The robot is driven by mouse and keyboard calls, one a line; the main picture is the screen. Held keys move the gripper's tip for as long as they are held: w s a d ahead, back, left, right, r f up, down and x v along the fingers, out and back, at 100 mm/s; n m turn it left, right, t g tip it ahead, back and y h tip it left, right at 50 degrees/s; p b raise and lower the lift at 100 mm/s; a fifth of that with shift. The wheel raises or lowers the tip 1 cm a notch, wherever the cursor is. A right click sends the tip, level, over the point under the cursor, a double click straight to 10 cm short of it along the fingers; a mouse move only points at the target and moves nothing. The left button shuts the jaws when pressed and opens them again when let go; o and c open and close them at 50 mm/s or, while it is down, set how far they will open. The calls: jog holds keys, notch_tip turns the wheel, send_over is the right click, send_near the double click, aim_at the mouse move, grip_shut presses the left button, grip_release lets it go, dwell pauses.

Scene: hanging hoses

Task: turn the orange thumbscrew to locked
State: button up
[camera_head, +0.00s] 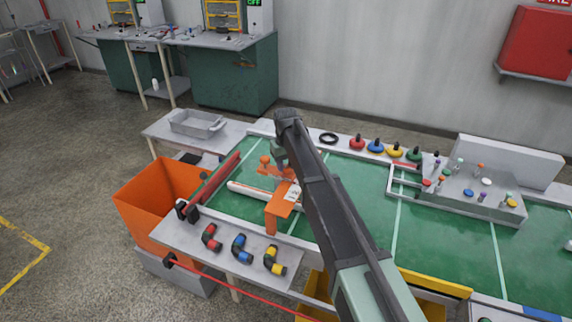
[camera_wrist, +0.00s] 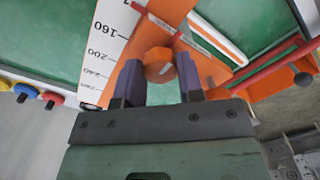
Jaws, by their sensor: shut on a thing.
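The orange thumbscrew (camera_wrist: 158,66) has a faceted round head and sits between the two purple fingers of my gripper (camera_wrist: 159,76) in the wrist view. The fingers are shut on it from both sides. Behind it is an orange bracket (camera_wrist: 205,62) beside a white scale (camera_wrist: 108,45) marked 160, 200 and 240. In the head view my gripper (camera_head: 279,158) is low over the orange fixture (camera_head: 281,208) on the green table, partly hidden by my arm. I cannot tell from these views which way the thumbscrew is turned.
A red rod (camera_wrist: 275,66) with a dark end runs close beside the bracket. Red, blue and yellow elbow fittings (camera_head: 241,248) lie on the front shelf. An orange bin (camera_head: 150,215) stands at the left. Several coloured knobs (camera_head: 376,146) line the back edge.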

aim_at(286, 165)
jog(key=m, duration=0.6)
jog(key=shift+m, duration=0.3)
jog(key=m, duration=0.5)
dwell(0.4)
jog(key=o, duration=0.9)
notch_tip(286, 165, up, 11)
jog(key=p, duration=1)
jog(key=shift+f+p, duration=0.1)
jog(key=shift+p, duration=0.3)
